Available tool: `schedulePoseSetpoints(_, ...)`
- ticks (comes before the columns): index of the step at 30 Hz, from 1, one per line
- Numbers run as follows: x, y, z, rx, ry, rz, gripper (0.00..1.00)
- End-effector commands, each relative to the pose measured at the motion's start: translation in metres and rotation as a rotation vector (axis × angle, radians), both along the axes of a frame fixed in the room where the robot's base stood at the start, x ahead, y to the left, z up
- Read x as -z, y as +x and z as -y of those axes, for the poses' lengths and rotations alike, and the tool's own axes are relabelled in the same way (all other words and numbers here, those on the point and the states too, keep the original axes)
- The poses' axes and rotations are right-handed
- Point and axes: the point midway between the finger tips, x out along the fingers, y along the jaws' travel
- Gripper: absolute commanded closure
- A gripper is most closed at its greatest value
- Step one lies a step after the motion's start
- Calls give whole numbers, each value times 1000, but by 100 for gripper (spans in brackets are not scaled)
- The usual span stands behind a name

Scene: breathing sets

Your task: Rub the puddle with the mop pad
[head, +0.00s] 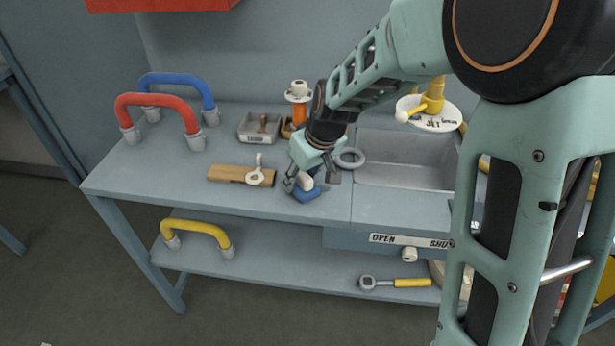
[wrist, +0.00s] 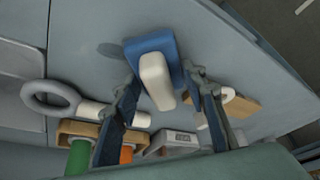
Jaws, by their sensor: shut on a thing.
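The mop pad is a blue block with a white grip on top; it shows in the head view (head: 308,195) near the bench's front edge and in the wrist view (wrist: 146,47). My gripper (head: 304,180) is over it, with a finger on each side in the wrist view (wrist: 162,75), shut on it. The pad appears to be at the bench top; exact contact is hard to tell. A darker patch (wrist: 111,49), perhaps the puddle, lies beside the pad in the wrist view. In the head view I cannot make out the puddle.
A wooden board (head: 228,173) with a white ring-ended piece (head: 256,177) lies left of my gripper. A grey ring (head: 350,158) and a recessed basin (head: 400,178) are to the right. Red (head: 155,99) and blue (head: 178,79) handles stand at the left.

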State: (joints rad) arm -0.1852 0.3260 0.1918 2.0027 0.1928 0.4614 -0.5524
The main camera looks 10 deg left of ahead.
Motion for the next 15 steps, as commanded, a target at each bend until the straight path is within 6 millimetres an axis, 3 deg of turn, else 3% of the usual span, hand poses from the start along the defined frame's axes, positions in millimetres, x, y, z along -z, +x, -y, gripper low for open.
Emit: schedulePoseSetpoints(15, 3, 0, -37, -3, 3, -1, 83)
